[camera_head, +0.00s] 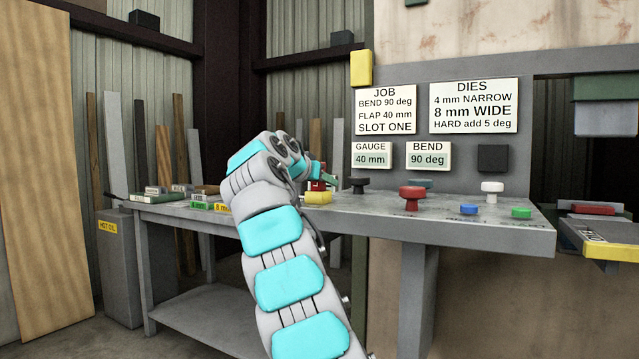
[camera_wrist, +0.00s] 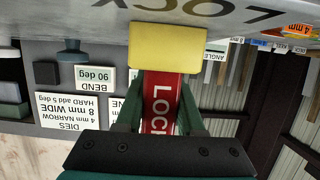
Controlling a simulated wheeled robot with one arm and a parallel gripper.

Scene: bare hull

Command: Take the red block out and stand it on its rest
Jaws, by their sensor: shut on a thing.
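A red block (camera_head: 318,186) with white lettering is between the green fingers of my gripper (camera_head: 324,176). In the wrist view the lettered red block (camera_wrist: 160,95) lies between the two fingers (camera_wrist: 159,108), which are shut on it. A yellow block (camera_head: 318,198) is right at the red block's lower end on the bench. It also shows in the wrist view (camera_wrist: 167,46), covering that end. I cannot tell whether the red block is inside it, on it or just behind it.
The grey bench (camera_head: 455,228) carries a red knob (camera_head: 412,197), a dark knob (camera_head: 359,185), a white knob (camera_head: 492,190), and blue and green buttons. Labelled pieces (camera_head: 190,195) lie at its left end. A sign panel (camera_head: 473,106) stands behind.

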